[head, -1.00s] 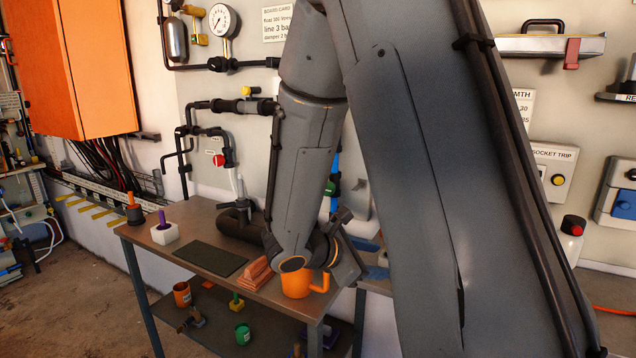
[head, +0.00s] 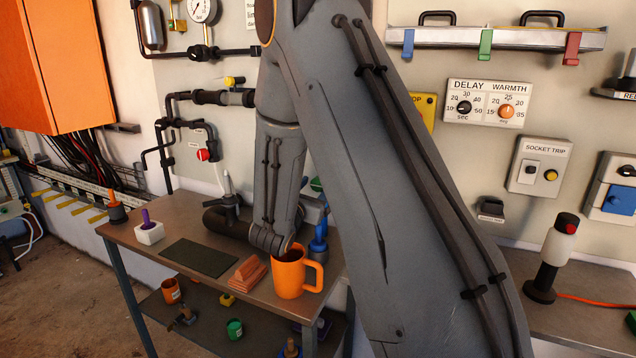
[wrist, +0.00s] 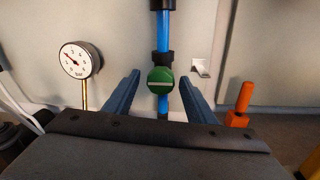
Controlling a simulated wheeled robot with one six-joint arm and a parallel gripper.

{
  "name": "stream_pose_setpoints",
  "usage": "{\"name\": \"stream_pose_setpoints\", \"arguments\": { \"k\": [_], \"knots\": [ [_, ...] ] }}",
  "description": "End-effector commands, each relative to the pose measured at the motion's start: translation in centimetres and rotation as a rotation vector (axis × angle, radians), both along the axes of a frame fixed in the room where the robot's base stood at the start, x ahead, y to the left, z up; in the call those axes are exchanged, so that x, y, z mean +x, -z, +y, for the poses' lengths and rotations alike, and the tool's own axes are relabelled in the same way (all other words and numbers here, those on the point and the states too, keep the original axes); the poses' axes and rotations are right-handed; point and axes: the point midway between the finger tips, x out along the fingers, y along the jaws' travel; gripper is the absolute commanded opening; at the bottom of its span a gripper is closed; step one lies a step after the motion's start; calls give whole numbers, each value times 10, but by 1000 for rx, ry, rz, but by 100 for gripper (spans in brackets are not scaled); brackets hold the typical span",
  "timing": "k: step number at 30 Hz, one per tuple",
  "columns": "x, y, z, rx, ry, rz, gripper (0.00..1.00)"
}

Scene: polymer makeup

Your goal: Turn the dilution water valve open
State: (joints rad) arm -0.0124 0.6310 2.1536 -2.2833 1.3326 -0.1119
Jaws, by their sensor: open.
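A round green valve knob (wrist: 161,82) with a pale horizontal bar across its face sits on a vertical blue pipe (wrist: 164,30) in the wrist view. I take it for the dilution water valve; no label on it can be read. My gripper (wrist: 160,76) is open, its two blue fingers to the left and right of the knob in the picture. Gaps show on both sides, and I cannot tell how far the knob is from the fingertips. In the head view my arm mostly hides this spot; a bit of green (head: 317,184) shows beside it.
A pressure gauge (wrist: 80,60) is left of the pipe, and an orange handle (wrist: 239,105) stands at right. In the head view, an orange mug (head: 289,276), orange blocks (head: 248,273) and a dark mat (head: 199,257) are on the table below my arm.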

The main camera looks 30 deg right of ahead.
Motion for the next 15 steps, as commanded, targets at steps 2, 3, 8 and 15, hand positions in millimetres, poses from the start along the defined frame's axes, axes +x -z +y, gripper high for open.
{"name": "stream_pose_setpoints", "arguments": {
  "k": [2, 3, 8, 15],
  "knots": [
    [5, -1, -7, 0, 2, 0, 51],
    [7, -1, -10, 0, 2, 0, 51],
    [11, 0, -15, 1, 3, 1, 51],
    [11, 0, -15, 0, 4, 0, 46]
  ]
}}
